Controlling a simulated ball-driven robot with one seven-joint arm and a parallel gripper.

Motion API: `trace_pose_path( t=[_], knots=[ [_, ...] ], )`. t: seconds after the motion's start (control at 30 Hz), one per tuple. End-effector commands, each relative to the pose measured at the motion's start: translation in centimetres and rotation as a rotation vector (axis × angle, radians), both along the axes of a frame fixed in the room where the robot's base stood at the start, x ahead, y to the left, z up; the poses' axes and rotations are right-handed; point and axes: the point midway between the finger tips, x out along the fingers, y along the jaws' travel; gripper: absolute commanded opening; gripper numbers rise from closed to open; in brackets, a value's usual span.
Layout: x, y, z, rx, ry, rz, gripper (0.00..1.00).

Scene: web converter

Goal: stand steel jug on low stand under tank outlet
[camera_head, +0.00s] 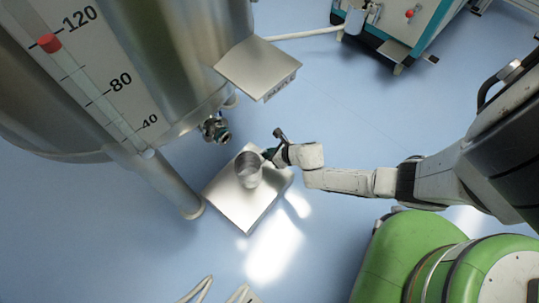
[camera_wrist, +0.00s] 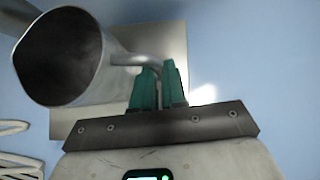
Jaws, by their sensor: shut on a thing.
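The steel jug (camera_head: 249,169) is an open-topped metal vessel, seen from above over the low stand (camera_head: 230,208), a flat square metal plate near the floor. Whether the jug touches the stand cannot be told. My gripper (camera_head: 270,154) comes from the right and is shut on the jug's handle. In the wrist view the green fingers of my gripper (camera_wrist: 158,85) close around the handle of the jug (camera_wrist: 62,58), and the plate of the stand (camera_wrist: 170,42) shows behind. The tank outlet (camera_head: 215,128), a small valve, is up and left of the jug in the head view.
The large steel tank (camera_head: 165,60) with a level scale fills the upper left; its leg (camera_head: 170,185) stands left of the stand. A labelled metal shelf (camera_head: 258,65) juts out above. A machine cabinet (camera_head: 405,25) stands at the top right. Blue floor (camera_head: 345,110) is clear between.

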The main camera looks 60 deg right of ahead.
Motion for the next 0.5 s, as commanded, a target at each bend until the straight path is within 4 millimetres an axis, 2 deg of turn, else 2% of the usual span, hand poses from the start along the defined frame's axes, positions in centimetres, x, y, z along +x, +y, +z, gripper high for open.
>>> trace_pose_path(
  t=[0.37,0.4,0.5],
  knots=[
    [0.05,0.02,-0.28,0.000,-0.002,0.001,0.00],
    [0.01,0.01,-0.23,-0.001,-0.001,0.002,0.14],
    [0.01,0.01,-0.17,0.000,-0.001,0.001,0.23]
  ],
)
